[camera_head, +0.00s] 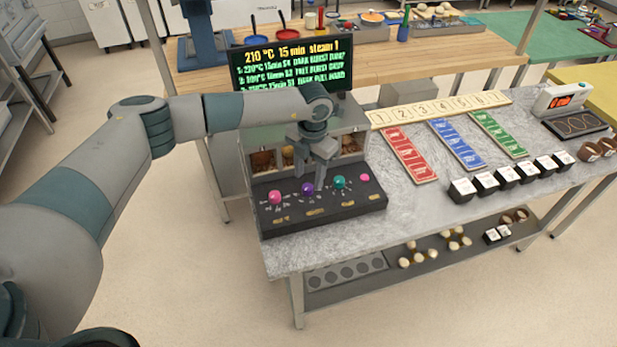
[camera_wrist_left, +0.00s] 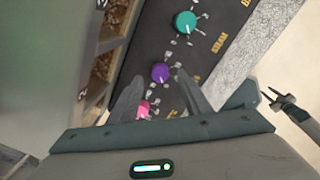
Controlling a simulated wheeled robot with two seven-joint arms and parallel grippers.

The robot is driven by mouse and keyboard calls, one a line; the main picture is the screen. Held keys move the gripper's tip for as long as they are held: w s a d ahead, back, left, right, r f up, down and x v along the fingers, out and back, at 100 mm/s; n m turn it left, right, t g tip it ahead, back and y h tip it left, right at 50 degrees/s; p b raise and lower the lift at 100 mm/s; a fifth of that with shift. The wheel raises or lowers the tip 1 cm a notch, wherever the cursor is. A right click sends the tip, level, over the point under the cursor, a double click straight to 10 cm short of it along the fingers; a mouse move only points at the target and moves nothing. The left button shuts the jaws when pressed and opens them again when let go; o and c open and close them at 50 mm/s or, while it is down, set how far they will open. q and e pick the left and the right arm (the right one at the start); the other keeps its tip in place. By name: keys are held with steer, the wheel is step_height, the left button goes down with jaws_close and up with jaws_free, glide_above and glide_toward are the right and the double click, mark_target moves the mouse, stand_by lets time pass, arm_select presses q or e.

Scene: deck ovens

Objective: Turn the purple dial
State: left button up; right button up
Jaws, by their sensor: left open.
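The purple dial (camera_head: 308,188) is on the dark sloping front panel of the oven, between a pink dial (camera_head: 275,197) and a teal dial (camera_head: 339,182). My left gripper (camera_head: 316,178) is open and points down just above the purple dial. In the left wrist view the purple dial (camera_wrist_left: 160,72) shows a pale pointer mark. It lies near the tips of the two spread fingers (camera_wrist_left: 158,90), with no clear contact. The pink dial (camera_wrist_left: 145,108) shows further back between the fingers. What seems to be my right gripper (camera_wrist_left: 274,97) is small at the right edge.
The teal dial (camera_wrist_left: 186,22) is close by on the panel. Another pink dial (camera_head: 365,178) is at its right end. A display (camera_head: 292,66) stands behind the oven. Coloured strips and several black-and-white blocks lie on the grey counter (camera_head: 420,205) to the right.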

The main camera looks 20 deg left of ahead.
mark_target(308, 186)
arm_select(q)
steer(key=shift+a+f+p, duration=0.1)
steer(key=shift+f+p, duration=0.35)
steer(key=shift+f, duration=1.35)
steer(key=c, duration=1)
steer(key=shift+c, duration=0.2)
